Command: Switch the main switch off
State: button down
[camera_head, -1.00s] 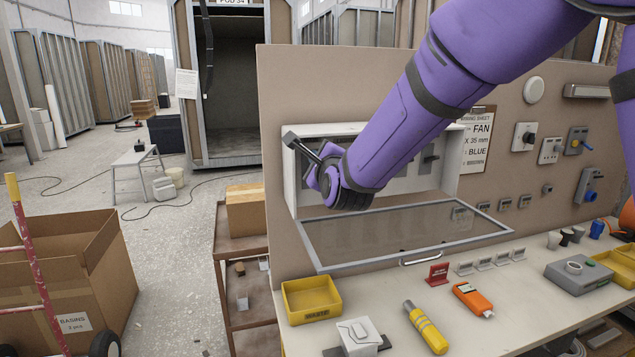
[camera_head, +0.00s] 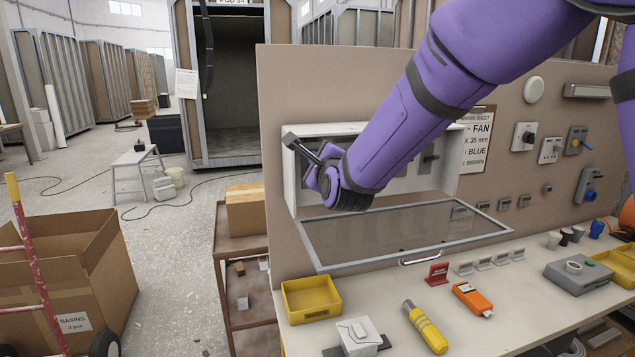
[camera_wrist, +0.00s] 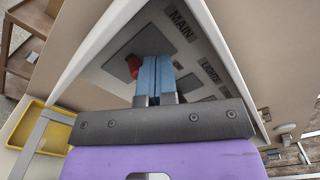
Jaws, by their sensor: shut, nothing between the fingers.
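The main switch (camera_wrist: 133,66) shows in the wrist view as a red lever on a dark grey plate, beside the label MAIN (camera_wrist: 182,25). My gripper (camera_wrist: 154,68) is shut and empty, its blue fingertips just right of the red lever and in front of the plate. I cannot tell whether they touch it, and the lever's exact position is partly unclear. In the head view the switch and fingers are hidden behind my purple arm, which reaches into the open white switch box (camera_head: 291,185).
The box's glazed door (camera_head: 400,238) hangs open, lowered over the bench. Another label, LIGHTS (camera_wrist: 211,72), is beside MAIN inside the box. A yellow bin (camera_head: 311,299), yellow-grey tool (camera_head: 425,327) and orange device (camera_head: 473,298) lie on the bench below. Box walls closely surround my gripper.

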jog(key=shift+f, duration=0.95)
jog(key=shift+r, duration=0.35)
jog(key=shift+s, duration=0.1)
jog(key=v, duration=0.6)
jog(key=shift+s, duration=0.35)
dwell(0.3)
jog(key=shift+d+r, duration=0.1)
jog(key=shift+d, duration=0.1)
